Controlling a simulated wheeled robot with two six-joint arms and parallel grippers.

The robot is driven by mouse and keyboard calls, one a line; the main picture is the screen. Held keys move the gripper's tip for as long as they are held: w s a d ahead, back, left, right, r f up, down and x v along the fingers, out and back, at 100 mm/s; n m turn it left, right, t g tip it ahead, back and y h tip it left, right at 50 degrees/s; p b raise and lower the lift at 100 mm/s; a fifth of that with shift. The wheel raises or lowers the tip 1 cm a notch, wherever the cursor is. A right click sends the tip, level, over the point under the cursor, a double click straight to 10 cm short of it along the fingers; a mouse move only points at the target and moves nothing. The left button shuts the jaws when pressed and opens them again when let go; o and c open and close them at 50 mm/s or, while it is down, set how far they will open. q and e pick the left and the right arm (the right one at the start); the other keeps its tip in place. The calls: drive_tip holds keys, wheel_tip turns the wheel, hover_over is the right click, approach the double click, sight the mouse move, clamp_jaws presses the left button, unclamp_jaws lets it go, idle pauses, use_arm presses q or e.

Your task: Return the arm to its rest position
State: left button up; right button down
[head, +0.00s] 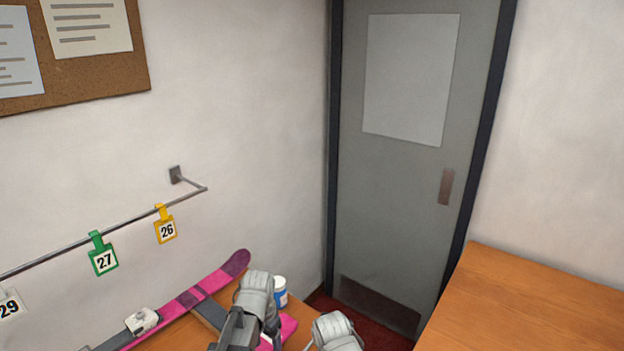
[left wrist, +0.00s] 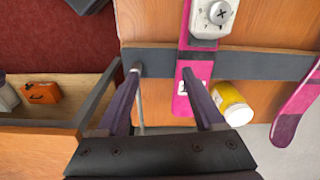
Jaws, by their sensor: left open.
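My left gripper (left wrist: 162,71) shows in the left wrist view with its two dark fingers spread wide apart and nothing between the tips. It hangs above the bench edge, near a dark bar (left wrist: 248,63) and a pink ski (left wrist: 192,60). In the head view, grey parts of my arms show at the bottom centre, in front of the pink ski (head: 215,280); the left fingertips cannot be made out there. My right gripper's fingers are not seen in either view.
A binding (head: 142,320) is on the ski. A rail (head: 80,243) carries numbered tags, 27 (head: 103,258) and 26 (head: 166,228). A wooden top (head: 530,310) at right is clear. An orange box (left wrist: 41,93) sits at left.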

use_arm(q)
drive_tip(key=s+a+n, duration=0.5)
drive_tip(key=s+n, duration=0.1)
drive_tip(key=s, duration=0.2)
drive_tip(key=s+d+m+y, duration=0.1)
drive_tip(key=s+d+m, duration=0.2)
drive_tip(key=d, duration=0.7)
drive_tip(key=shift+s+d+m+g, duration=0.3)
drive_tip(key=shift+s+d+g, duration=0.1)
drive_tip(key=shift+s, duration=0.8)
drive_tip(key=shift+a, duration=0.15)
